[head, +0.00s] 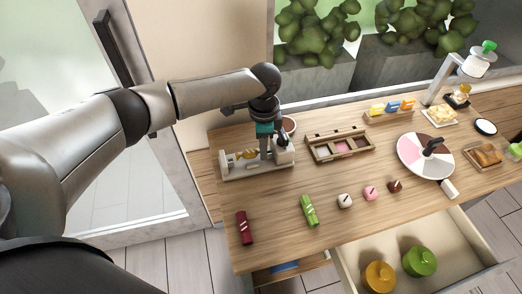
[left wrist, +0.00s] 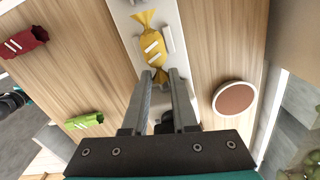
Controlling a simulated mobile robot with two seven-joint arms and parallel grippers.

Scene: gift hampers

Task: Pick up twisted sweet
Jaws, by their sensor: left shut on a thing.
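The twisted sweet (head: 246,154) is yellow with white stripes and twisted ends. It lies along a pale holder (head: 232,174) at the table's left rear; it also shows in the left wrist view (left wrist: 152,45). My left gripper (head: 267,154) reaches down over the holder. In the left wrist view its fingertips (left wrist: 160,76) are shut on the sweet's near twisted end. A dark part shows between the fingers farther back, partly hidden.
A dark red wrapped piece (head: 241,228) and a green one (head: 309,210) lie in front. A wooden compartment box (head: 340,155) stands to the right, and a round brown-topped dish (left wrist: 235,98) is close by. A drawer (head: 447,240) below stands open.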

